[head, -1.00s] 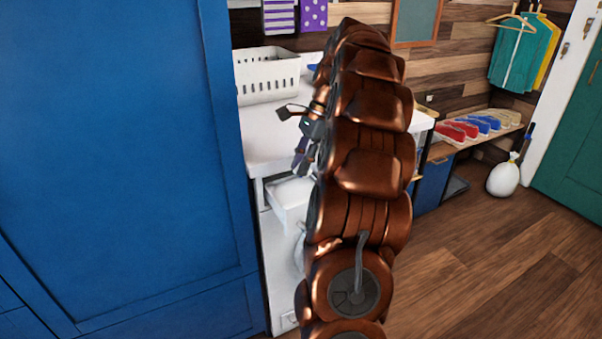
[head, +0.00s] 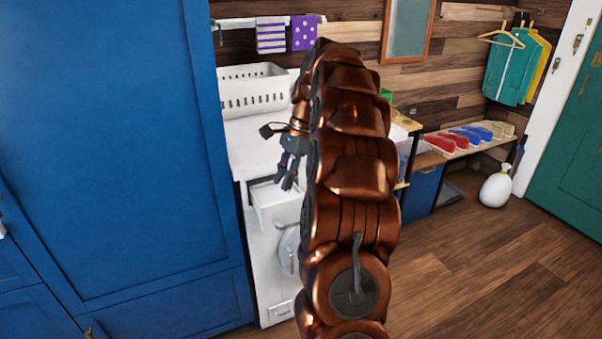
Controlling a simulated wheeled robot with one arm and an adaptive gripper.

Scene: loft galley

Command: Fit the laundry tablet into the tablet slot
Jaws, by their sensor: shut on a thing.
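My gripper (head: 288,186) hangs with its dark fingers pointing down, just over the open white drawer (head: 265,208) at the top of the white washing machine (head: 266,262). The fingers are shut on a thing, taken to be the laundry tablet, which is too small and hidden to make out. The tablet slot cannot be made out; the drawer's inside is partly covered by my gripper and arm. I cannot tell whether the fingertips touch the drawer.
A white basket (head: 253,92) stands on the white counter (head: 250,147) behind my gripper. A tall blue cabinet (head: 110,150) closes off the left side. Shelves and a shoe bench (head: 430,150) stand to the right. The wooden floor (head: 460,260) at right is open.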

